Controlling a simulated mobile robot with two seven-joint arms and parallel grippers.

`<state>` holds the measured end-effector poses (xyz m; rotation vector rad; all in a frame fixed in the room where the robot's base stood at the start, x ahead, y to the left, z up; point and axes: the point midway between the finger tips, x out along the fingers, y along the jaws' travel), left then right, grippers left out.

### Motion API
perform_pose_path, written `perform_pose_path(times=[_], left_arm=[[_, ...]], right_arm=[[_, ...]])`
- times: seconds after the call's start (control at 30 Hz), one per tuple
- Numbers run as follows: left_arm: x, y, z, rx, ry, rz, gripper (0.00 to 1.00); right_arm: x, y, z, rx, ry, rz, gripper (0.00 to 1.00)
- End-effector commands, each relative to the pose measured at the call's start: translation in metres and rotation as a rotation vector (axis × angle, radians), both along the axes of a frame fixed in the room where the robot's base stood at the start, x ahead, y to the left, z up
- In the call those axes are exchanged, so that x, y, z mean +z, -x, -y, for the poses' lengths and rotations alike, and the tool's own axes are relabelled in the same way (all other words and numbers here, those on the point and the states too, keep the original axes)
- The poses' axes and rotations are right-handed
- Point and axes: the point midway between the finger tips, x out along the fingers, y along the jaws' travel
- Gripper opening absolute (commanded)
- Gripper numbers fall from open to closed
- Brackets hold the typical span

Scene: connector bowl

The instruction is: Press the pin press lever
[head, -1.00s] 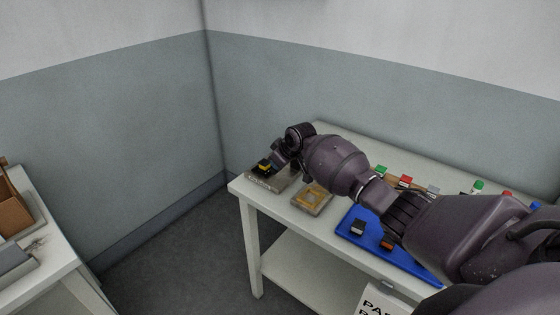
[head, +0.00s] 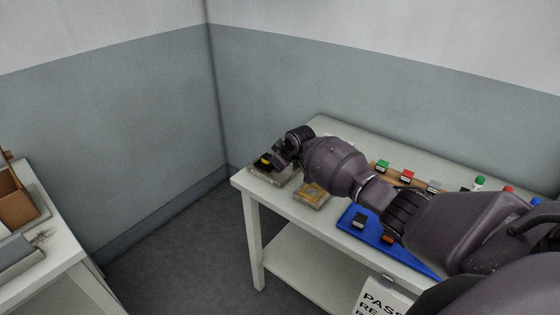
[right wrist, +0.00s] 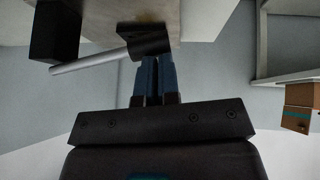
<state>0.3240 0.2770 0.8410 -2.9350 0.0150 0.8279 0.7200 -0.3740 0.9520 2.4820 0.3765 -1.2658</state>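The pin press (head: 266,176) is a grey block at the near left corner of the white table in the head view, with a black and yellow part (head: 264,161) on top. My right gripper (head: 281,158) is at the press, its fingertips largely hidden by its own wrist. In the right wrist view its two blue fingers (right wrist: 157,66) are together with nothing visible between them. Their tips are at a black block (right wrist: 146,39) joined to a grey lever rod (right wrist: 88,62); whether they touch is unclear. My left gripper is not in view.
A grey fixture with a yellowish plate (head: 312,194) sits right of the press. A blue tray (head: 352,230) holds connectors beneath my right arm. Green (head: 383,165) and red (head: 407,175) connectors stand behind it. Another table (head: 62,262) with a brown box (head: 14,198) is at left.

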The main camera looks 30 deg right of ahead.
Motion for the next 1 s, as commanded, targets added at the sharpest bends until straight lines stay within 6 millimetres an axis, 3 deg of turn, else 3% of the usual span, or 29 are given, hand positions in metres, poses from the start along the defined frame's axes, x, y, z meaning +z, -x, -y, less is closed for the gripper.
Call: perform_pose_path(times=[0.17,0.57,0.7,1.0], left_arm=[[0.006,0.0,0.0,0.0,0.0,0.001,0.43],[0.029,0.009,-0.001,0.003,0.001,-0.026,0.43],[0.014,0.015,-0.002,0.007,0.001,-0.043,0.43],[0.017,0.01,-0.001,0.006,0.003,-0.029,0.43]], right_arm=[[0.001,0.002,-0.004,0.002,-0.003,-0.008,0.0],[0.044,-0.007,-0.014,0.001,-0.002,0.001,0.0],[0.054,0.004,-0.011,0.0,0.0,0.003,0.0],[0.088,0.029,-0.008,0.0,0.002,0.004,0.0]])
